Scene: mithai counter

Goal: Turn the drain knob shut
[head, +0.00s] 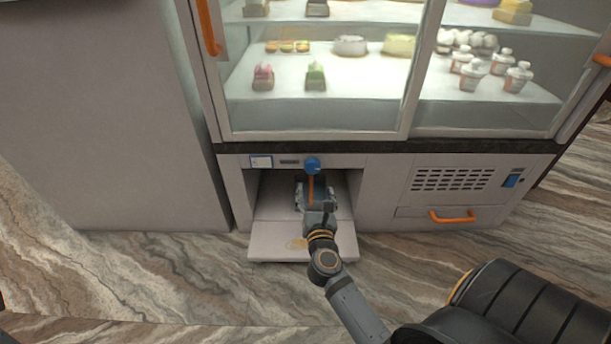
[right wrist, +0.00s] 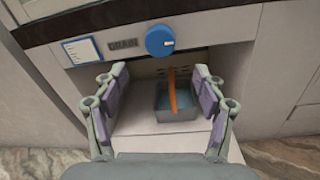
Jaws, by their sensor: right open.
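The drain knob is a round blue knob (head: 312,164) on the panel under the display case, above an open compartment. In the right wrist view the blue knob (right wrist: 160,40) has a small white mark pointing to the right, beside a label reading DRAIN (right wrist: 123,44). My right gripper (head: 316,190) is in front of the compartment, just below the knob in the head view. In the right wrist view its fingers (right wrist: 160,100) are spread wide with nothing between them touching, and the knob lies ahead and above. My left gripper is not in view.
A grey bin (right wrist: 178,110) with bluish contents and an orange handle (right wrist: 172,90) sits in the compartment. Its lowered white flap (head: 275,238) lies in front. A vent panel with an orange handle (head: 452,216) is to the right. A glass sweets case stands above.

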